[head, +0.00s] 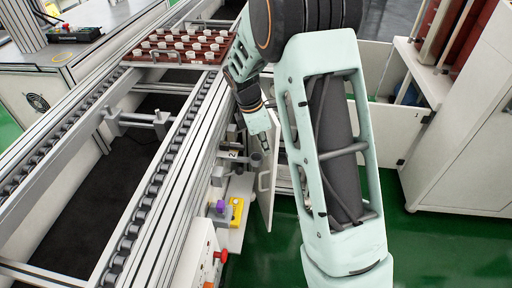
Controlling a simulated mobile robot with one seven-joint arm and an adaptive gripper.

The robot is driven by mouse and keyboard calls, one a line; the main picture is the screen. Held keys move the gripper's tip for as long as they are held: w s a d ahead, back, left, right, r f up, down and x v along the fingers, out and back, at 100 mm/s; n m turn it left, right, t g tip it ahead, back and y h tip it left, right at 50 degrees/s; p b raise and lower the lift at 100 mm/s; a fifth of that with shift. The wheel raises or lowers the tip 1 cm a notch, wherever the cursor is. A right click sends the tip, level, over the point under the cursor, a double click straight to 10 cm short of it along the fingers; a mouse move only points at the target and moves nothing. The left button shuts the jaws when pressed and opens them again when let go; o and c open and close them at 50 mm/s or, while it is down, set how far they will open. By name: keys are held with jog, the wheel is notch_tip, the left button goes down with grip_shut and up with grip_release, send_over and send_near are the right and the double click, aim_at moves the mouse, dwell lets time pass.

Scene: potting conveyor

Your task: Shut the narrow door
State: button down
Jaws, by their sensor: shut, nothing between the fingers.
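The narrow door (267,193) is a thin white panel with a small handle on it, standing open beside the conveyor in the head view. It is seen nearly edge-on. My gripper (265,147) points down at the upper part of this door, with its fingers shut and empty. Whether the fingertips touch the panel cannot be told. My own arm hides the door's far side and much of the cabinet opening behind it.
A wider white panel (386,132) stands right of my arm. A conveyor (170,190) runs along the left, carrying a brown tray (154,57) of small white pots. A yellow-and-purple control box (236,212) sits close left of the door. Green floor is free at lower right.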

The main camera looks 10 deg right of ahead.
jog(key=shift+d, duration=0.3)
